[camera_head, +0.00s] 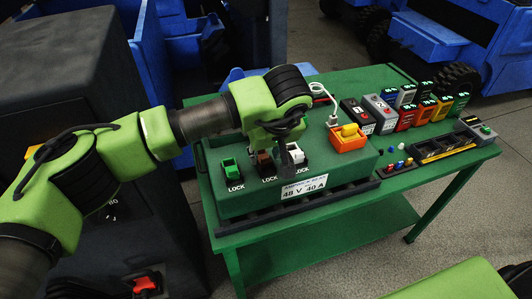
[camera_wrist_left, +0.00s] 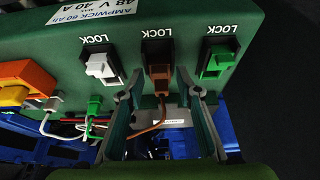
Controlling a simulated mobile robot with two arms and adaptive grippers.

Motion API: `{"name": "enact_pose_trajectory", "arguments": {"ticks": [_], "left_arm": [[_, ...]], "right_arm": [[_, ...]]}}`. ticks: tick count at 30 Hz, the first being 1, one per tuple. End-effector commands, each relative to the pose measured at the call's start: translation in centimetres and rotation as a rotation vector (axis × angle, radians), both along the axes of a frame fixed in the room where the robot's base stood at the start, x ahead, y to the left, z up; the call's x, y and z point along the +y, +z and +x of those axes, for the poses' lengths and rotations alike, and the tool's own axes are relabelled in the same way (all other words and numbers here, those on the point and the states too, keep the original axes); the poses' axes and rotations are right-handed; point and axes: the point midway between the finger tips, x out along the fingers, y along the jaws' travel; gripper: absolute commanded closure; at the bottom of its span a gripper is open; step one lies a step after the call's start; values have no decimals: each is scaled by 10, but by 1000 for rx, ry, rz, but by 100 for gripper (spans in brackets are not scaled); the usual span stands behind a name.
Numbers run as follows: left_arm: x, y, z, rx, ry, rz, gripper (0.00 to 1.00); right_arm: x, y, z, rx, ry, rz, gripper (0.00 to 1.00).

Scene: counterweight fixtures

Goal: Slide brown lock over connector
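The brown lock and connector (camera_wrist_left: 160,75) sit at a dark socket labelled LOCK, in the middle of three on the green fixture box (camera_wrist_left: 262,22). A brown wire hangs from them. In the head view the brown part (camera_head: 264,157) is partly hidden by my left gripper (camera_head: 284,152). In the left wrist view my left gripper (camera_wrist_left: 163,94) is open, its fingers on either side of the brown part and its wire. No firm contact shows. Whether the lock covers the connector cannot be told. My right gripper is not in view.
A white connector (camera_wrist_left: 103,66) and a green one (camera_wrist_left: 218,63) flank the brown one closely. An orange socket with a yellow plug (camera_head: 349,131) stands on the box. Several coloured blocks (camera_head: 405,118) and a black tray (camera_head: 445,148) fill the green table's right side.

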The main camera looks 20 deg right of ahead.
Motion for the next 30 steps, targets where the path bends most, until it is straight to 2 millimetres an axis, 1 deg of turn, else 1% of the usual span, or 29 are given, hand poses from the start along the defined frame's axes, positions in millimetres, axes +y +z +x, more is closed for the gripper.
{"name": "enact_pose_trajectory", "arguments": {"ticks": [4,8,11,15,21,25,30], "left_arm": [[-1,2,-1,1,-1,-1,68],[-1,16,-6,-2,-2,-1,68],[-1,34,-13,-3,-4,-1,68],[-2,63,-25,-4,-4,-1,68],[-2,95,-38,-2,-2,-1,68],[-2,106,-43,0,-1,0,68],[-2,110,-45,1,-1,0,68]], "right_arm": [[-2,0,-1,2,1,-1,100],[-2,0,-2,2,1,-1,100],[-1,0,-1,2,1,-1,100],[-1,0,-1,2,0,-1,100],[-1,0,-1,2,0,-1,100],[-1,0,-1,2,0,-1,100],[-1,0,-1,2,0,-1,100]]}}
